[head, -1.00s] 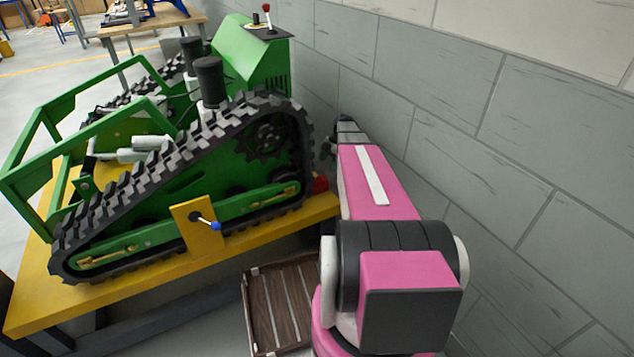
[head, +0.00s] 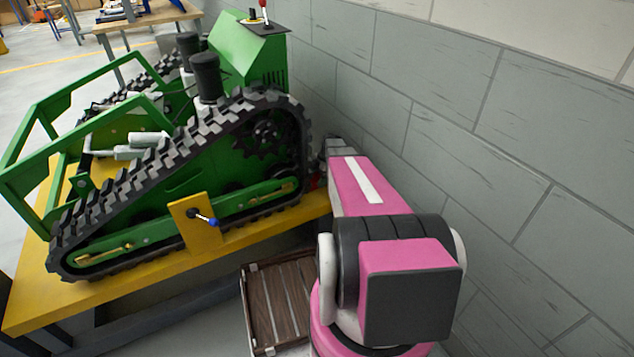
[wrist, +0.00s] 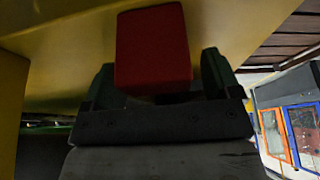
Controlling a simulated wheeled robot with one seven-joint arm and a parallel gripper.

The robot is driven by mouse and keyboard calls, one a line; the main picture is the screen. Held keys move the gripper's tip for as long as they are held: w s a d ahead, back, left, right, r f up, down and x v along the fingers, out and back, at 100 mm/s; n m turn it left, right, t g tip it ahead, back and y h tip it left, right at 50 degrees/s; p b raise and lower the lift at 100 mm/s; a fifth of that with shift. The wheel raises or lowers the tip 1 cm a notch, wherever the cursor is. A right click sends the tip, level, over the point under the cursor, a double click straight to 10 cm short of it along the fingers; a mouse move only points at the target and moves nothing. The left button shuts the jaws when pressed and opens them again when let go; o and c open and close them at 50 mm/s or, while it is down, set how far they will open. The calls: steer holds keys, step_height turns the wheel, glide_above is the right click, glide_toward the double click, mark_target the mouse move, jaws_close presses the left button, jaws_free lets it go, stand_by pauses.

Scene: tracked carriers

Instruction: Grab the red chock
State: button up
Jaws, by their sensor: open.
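The red chock (wrist: 152,45) is a red block in the wrist view, against the yellow surface of the carrier's stand (wrist: 60,60). My gripper (wrist: 157,75) is open, with one dark finger on each side of the chock. A small gap shows by the right finger; I cannot tell whether either finger touches. In the head view the chock is almost wholly hidden behind my pink arm, by the rear end of the green tracked carrier (head: 240,60). The fingers are hidden there too.
The yellow stand (head: 120,290) bears the carrier. A yellow bracket with a blue-tipped lever (head: 197,222) sits on its near side. A grey block wall (head: 450,110) runs close along the right of my arm. A wooden slatted crate (head: 278,305) stands below.

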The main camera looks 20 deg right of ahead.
steer(key=c, duration=1.2)
